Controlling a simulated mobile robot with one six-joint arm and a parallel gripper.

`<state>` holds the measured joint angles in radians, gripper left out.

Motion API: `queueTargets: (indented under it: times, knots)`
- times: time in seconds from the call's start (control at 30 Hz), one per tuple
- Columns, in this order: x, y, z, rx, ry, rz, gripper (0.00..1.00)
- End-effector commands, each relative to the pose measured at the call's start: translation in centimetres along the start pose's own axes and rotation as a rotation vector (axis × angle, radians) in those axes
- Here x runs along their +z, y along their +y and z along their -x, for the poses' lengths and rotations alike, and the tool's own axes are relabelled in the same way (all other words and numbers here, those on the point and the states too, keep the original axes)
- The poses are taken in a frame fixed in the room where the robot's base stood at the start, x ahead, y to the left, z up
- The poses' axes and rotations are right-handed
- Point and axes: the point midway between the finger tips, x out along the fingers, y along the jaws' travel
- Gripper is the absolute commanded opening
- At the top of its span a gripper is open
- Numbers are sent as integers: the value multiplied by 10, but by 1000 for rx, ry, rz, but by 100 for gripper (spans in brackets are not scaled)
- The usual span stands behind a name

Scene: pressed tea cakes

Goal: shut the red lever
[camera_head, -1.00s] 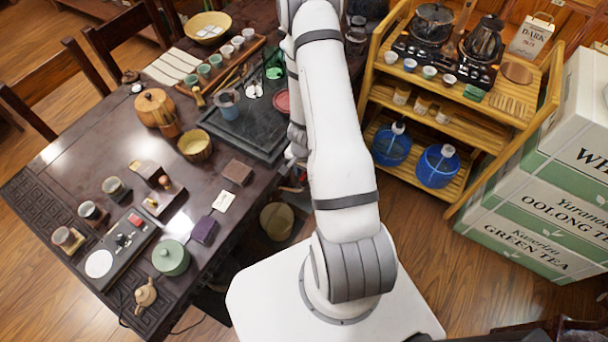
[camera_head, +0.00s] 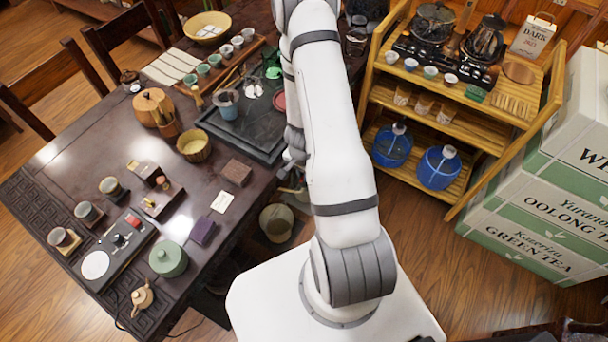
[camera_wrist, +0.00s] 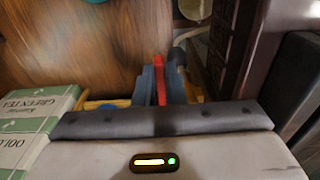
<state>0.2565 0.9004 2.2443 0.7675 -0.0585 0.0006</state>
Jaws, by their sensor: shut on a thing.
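The red lever (camera_wrist: 160,75) shows in the wrist view as a narrow upright red strip. My gripper (camera_wrist: 163,82) is shut on it, with a blue-grey finger on either side. A rounded grey part (camera_wrist: 177,57) sits close by at the right finger; I cannot tell whether it touches. The lever's lower end and whatever it is mounted on are hidden. In the head view my arm and the table edge hide the gripper and lever.
The dark table (camera_head: 75,140) with tea ware stands left of my arm; its side (camera_wrist: 238,45) is close at the right in the wrist view. A wooden shelf (camera_head: 470,150) and stacked tea boxes (camera_head: 540,215) stand right. Open wooden floor (camera_wrist: 90,50) lies left of the lever.

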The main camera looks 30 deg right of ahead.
Motion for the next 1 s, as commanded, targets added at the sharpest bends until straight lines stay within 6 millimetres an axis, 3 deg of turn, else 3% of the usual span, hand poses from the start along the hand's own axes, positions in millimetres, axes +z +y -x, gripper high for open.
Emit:
queueTargets:
  times: [0.03,0.2,0.7,0.73,1.0]
  knots:
    - [2,-1,-8,-2,25,2,0]
    - [5,-1,-12,-1,116,3,0]
    - [6,0,-10,-1,191,0,0]
    - [6,0,-10,-1,191,0,11]
    - [5,0,-10,-2,192,0,32]
